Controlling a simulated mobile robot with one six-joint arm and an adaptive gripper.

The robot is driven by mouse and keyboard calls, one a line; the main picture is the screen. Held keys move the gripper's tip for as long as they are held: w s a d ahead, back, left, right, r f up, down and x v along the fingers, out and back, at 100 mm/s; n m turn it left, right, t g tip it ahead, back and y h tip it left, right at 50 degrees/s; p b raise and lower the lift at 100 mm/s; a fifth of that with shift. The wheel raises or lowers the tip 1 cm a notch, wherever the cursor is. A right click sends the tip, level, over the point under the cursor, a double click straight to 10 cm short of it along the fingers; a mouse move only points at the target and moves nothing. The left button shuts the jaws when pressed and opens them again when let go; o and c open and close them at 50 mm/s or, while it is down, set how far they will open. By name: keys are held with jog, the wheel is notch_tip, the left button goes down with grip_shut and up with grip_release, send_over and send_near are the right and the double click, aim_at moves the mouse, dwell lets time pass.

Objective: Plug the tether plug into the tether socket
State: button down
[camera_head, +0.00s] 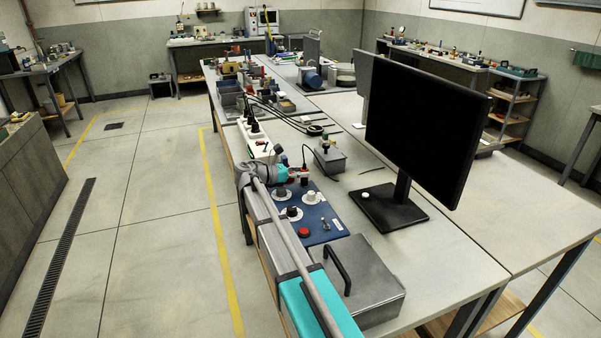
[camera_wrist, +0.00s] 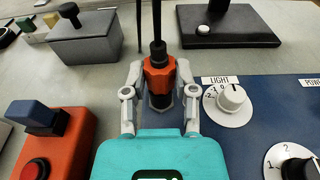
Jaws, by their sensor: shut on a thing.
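The tether plug (camera_wrist: 157,77) is an orange and black body with a black cable rising from its top. My gripper (camera_wrist: 159,92) has its two grey fingers closed on both sides of it. The plug looks upright, its dark lower end between the fingers. In the head view the plug (camera_head: 304,176) shows as a small red and black piece near the far edge of the blue panel, beside my gripper (camera_head: 297,177). I cannot make out the tether socket in either view. Whether the plug's lower end touches anything is hidden.
The blue panel (camera_head: 312,222) with white dials lies right of my gripper in the wrist view. An orange box (camera_wrist: 73,137) with a red button is at left. A grey lidded box (camera_head: 330,162), monitor (camera_head: 425,120) and grey case (camera_head: 370,277) stand on the bench.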

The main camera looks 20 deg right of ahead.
jog(key=shift+r+p, duration=0.3)
jog(key=shift+r, duration=0.1)
jog(key=shift+w, duration=0.1)
dwell(0.6)
jog(key=shift+f+b, duration=0.5)
jog(key=shift+b, duration=0.1)
dwell(0.7)
jog(key=shift+r+p, duration=0.65)
jog(key=shift+p, duration=0.05)
dwell(0.4)
jog(key=shift+r+p, duration=2.35)
jog(key=shift+p, duration=0.05)
notch_tip(320, 180, up, 6)
jog(key=p, duration=0.5)
jog(key=shift+f+p, duration=0.15)
jog(key=shift+p, duration=0.2)
